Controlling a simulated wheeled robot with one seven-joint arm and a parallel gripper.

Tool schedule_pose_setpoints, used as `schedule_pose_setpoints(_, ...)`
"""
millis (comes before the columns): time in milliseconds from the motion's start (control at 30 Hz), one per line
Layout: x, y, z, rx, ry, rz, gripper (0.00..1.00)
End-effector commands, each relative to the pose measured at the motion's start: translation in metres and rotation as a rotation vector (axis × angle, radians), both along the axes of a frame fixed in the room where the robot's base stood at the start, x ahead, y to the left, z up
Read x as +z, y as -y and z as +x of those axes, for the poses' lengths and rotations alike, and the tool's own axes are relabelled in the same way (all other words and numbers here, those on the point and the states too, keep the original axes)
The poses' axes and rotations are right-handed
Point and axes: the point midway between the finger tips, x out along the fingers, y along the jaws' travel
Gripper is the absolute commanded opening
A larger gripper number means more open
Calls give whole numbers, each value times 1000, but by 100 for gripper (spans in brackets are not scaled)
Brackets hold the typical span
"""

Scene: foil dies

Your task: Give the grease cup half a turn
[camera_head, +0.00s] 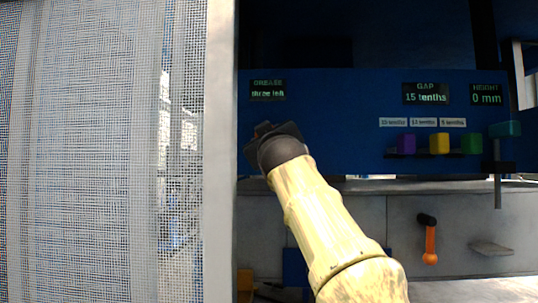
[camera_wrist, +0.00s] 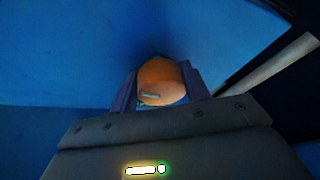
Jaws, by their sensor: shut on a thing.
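The grease cup (camera_wrist: 160,82) is a rounded orange knob with a small pale mark near its lower edge, in front of the blue panel (camera_wrist: 80,65) in the wrist view. My gripper (camera_wrist: 163,90) is shut on it, one finger on each side. In the head view my gripper (camera_head: 264,132) is at the blue panel (camera_head: 340,120), below the GREASE display (camera_head: 268,90), which reads "three left". There my own wrist and arm hide most of the cup.
A mesh screen with a pale post (camera_head: 218,150) stands close on the left. To the right are purple (camera_head: 406,143), yellow (camera_head: 439,143) and green (camera_head: 471,143) blocks, a teal-topped lever (camera_head: 504,129) and an orange handle (camera_head: 429,243). Displays read GAP 15 tenths and HEIGHT 0 mm.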

Motion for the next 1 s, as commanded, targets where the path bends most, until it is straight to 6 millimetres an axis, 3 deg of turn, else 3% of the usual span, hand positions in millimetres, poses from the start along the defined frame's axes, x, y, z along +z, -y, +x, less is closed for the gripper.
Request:
schedule_pose_setpoints(33,-9,-3,2,0,-2,41,24)
schedule_pose_setpoints(433,-5,-3,3,-2,6,365,24)
schedule_pose_setpoints(1000,-4,-2,3,-2,9,496,24)
